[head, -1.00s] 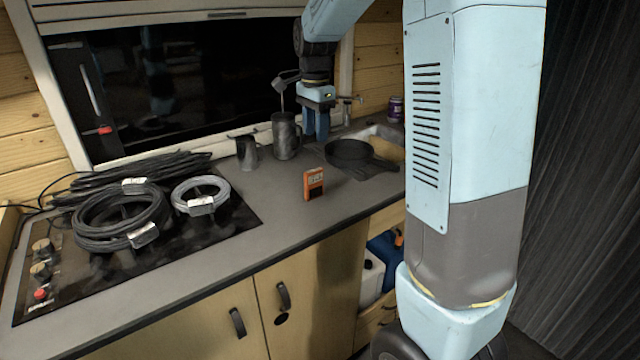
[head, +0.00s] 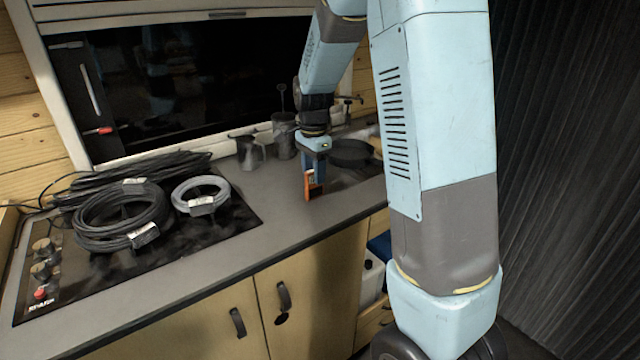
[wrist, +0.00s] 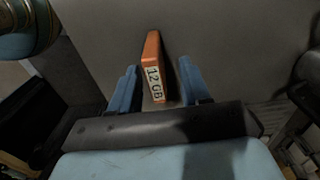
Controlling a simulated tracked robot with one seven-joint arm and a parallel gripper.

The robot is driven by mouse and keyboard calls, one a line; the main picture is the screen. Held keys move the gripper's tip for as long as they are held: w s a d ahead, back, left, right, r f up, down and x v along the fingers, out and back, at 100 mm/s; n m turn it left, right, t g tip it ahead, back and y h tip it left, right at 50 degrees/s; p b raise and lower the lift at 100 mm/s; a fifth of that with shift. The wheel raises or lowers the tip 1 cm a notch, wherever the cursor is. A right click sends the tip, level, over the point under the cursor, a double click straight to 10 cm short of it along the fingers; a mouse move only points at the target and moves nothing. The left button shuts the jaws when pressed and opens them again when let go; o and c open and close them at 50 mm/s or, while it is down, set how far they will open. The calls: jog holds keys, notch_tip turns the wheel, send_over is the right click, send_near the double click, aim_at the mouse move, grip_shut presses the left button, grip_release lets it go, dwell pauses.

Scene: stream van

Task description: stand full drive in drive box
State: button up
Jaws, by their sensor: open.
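An orange drive (head: 308,186) stands upright on the grey counter, near its front edge. In the wrist view the orange drive (wrist: 152,68) carries a white label reading "12 GB". My gripper (head: 314,180) is over the drive, and its fingers partly hide it in the head view. In the wrist view my gripper (wrist: 158,85) is open, with one blue finger on each side of the drive and a gap to the right finger. I cannot make out a drive box in these views.
Coiled black cables (head: 122,216) and a smaller grey coil (head: 200,195) lie on the black hob at left. Metal mugs (head: 250,152) and a dark pan (head: 350,153) stand behind my gripper. The counter between coils and drive is clear.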

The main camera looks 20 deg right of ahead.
jog(key=shift+f, duration=0.3)
jog(key=shift+c, duration=0.2)
grip_shut()
